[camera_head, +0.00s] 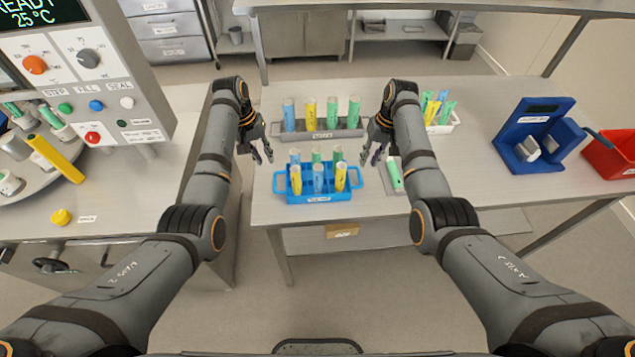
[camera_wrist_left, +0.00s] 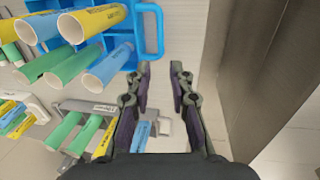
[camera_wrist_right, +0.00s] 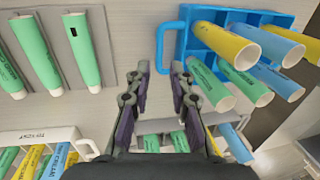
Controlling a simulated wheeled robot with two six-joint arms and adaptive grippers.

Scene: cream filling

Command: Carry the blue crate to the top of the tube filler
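The blue crate (camera_head: 329,199) stands on the middle table, holding several yellow, blue and green tubes, with a loop handle at each end. My left gripper (camera_head: 263,156) is open and empty, just left of and behind the crate's left handle; that handle (camera_wrist_left: 160,33) shows ahead of the fingers in the left wrist view. My right gripper (camera_head: 371,156) is open and empty near the right handle; that handle (camera_wrist_right: 161,42) shows ahead of the fingers in the right wrist view. Neither touches the crate. The tube filler (camera_head: 128,98), with knobs and buttons, stands at left; its top is cut off.
A grey rack (camera_head: 320,135) of tubes stands behind the crate. A green tube (camera_head: 395,174) lies to its right. A white basket (camera_head: 442,128), a blue device (camera_head: 530,110) and a red bin (camera_head: 610,160) stand further right. A gap separates the left counter from the table.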

